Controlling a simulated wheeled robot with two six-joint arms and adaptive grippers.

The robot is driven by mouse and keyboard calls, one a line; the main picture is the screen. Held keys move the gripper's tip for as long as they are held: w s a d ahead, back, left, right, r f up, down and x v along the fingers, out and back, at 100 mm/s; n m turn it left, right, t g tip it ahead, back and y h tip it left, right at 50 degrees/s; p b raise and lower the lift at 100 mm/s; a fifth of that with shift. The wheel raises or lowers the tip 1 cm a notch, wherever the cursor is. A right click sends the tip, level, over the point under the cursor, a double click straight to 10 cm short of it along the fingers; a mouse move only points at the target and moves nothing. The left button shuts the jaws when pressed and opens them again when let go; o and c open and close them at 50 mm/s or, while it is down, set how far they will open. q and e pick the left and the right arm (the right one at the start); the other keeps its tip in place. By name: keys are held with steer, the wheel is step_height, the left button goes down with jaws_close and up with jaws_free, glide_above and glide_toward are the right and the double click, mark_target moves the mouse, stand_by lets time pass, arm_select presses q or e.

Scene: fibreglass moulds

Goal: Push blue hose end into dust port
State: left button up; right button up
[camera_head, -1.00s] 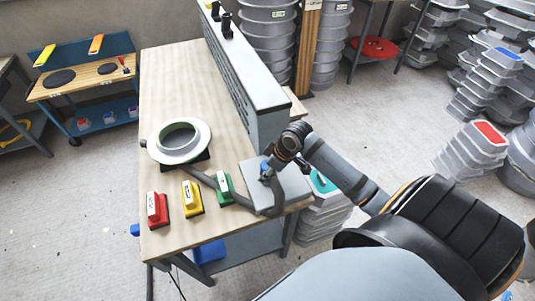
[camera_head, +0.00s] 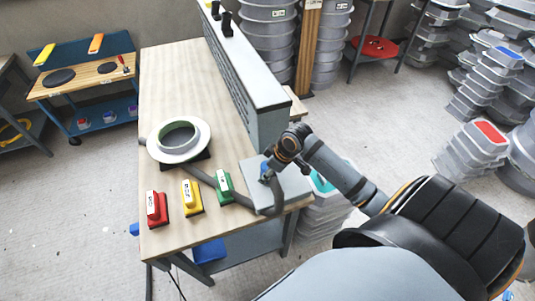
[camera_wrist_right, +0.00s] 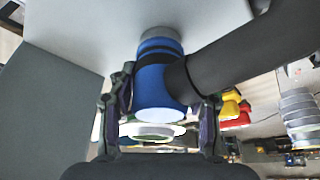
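The blue hose end (camera_wrist_right: 158,88) is between the fingers of my right gripper (camera_wrist_right: 163,108), which appear shut on it. In the head view a bit of blue (camera_head: 265,168) shows beside the right gripper (camera_head: 277,165), above the light grey box at the table's front right corner. In the wrist view the blue end lines up with a short grey round dust port (camera_wrist_right: 160,36) on a pale grey face. It meets the port with no clear gap; how deep it sits cannot be told. The dark grey hose (camera_head: 236,200) runs left along the table. My left gripper is not in view.
Red (camera_head: 156,210), yellow (camera_head: 192,198) and green (camera_head: 224,186) handled blocks stand along the table's front. A white ring mould (camera_head: 180,140) lies behind them. A long grey perforated panel (camera_head: 244,85) stands along the table's right side.

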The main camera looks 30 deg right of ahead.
steer(key=o, duration=0.5)
steer(key=v, duration=0.5)
steer(key=shift+s+d+r, duration=0.2)
steer(key=shift+d+r, duration=0.05)
steer(key=shift+r, duration=0.1)
steer(key=shift+v, duration=0.85)
steer(key=shift+a, duration=0.15)
